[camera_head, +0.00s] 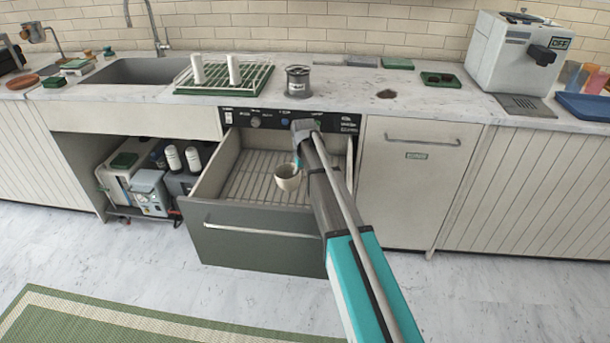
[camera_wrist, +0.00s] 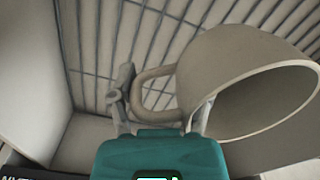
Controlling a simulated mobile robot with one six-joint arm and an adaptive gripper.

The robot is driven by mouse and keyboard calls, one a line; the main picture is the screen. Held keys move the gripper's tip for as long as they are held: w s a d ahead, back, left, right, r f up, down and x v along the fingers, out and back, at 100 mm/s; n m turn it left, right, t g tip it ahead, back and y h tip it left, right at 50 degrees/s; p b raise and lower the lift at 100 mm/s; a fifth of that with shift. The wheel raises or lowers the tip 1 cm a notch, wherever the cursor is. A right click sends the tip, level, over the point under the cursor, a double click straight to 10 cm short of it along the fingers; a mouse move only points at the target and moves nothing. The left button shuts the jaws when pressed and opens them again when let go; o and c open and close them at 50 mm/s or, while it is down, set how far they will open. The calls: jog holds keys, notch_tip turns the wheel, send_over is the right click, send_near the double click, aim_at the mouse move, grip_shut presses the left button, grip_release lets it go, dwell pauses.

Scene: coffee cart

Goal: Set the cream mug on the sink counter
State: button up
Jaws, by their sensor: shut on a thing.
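The cream mug (camera_head: 288,177) is in the open dishwasher drawer, above or at its wire rack (camera_head: 255,188); I cannot tell whether it touches the rack. In the wrist view the mug (camera_wrist: 222,68) is tilted, its opening facing right, and its handle lies at my gripper (camera_wrist: 160,108). My gripper is shut on the mug's handle. In the head view my gripper (camera_head: 297,160) is partly hidden by my arm. The sink counter (camera_head: 140,94) is the pale marble top above, with the sink (camera_head: 135,71) at the left.
A green dish rack (camera_head: 222,90) with two white cylinders and a grey canister (camera_head: 298,80) stand on the counter. A coffee machine (camera_head: 515,55) stands at the right. The pulled-out drawer front (camera_head: 262,238) juts over the floor. Bare counter shows right of the canister.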

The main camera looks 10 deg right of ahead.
notch_tip(320, 180, up, 35)
jog(key=p, duration=3.5)
